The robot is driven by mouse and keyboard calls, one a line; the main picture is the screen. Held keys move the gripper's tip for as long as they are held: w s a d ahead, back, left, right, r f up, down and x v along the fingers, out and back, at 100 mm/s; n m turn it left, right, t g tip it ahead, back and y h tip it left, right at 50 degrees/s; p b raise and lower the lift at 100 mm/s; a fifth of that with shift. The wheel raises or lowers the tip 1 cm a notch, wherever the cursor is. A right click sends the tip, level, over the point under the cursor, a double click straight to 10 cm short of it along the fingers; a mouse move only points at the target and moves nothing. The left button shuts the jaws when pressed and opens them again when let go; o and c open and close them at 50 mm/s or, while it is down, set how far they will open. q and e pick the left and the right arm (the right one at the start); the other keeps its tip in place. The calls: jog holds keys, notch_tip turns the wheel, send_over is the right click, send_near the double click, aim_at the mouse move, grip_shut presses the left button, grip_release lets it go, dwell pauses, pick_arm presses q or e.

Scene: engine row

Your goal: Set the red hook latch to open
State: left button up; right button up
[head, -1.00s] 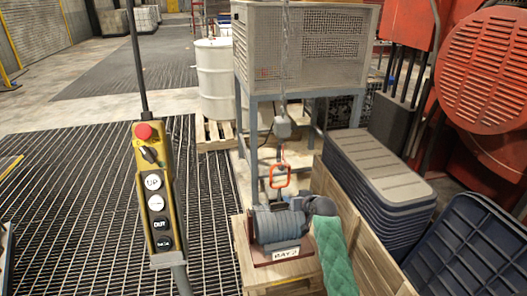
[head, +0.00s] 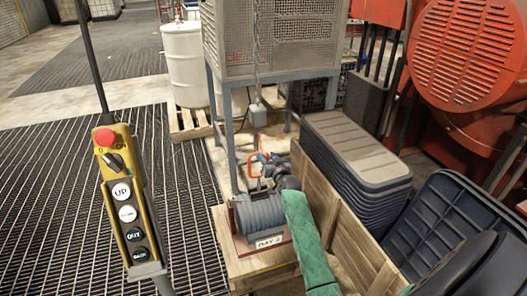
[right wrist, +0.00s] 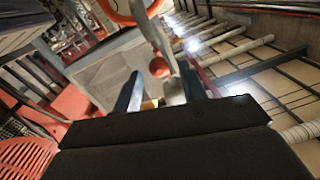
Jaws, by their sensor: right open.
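The red hook (head: 255,171) hangs below a grey block on a chain, behind the grey ribbed drum. It is small in the head view, and I cannot tell its latch's position there. In the right wrist view, a red-orange curved part (right wrist: 128,10) shows at the top edge. A blurred grey piece with a red ball (right wrist: 159,67) is below it. My right gripper (right wrist: 160,92) is open, with its fingers on either side of the ball in the picture. I cannot tell if they touch it. My left gripper is not in view.
A yellow control pendant (head: 127,200) hangs at the left. Stacked dark lids (head: 350,145) and a red machine (head: 465,50) stand right. A white barrel (head: 185,65) stands behind. Left floor grating is open.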

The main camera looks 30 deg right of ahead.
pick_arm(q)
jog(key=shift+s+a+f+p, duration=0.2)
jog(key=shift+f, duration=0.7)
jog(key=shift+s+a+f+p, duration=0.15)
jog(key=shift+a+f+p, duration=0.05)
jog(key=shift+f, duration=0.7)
pick_arm(e)
jog(key=shift+w+d, duration=0.2)
jog(key=shift+w, duration=0.85)
jog(key=shift+w+d, duration=0.15)
jog(key=shift+w, duration=0.85)
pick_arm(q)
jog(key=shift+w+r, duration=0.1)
pick_arm(e)
grip_shut()
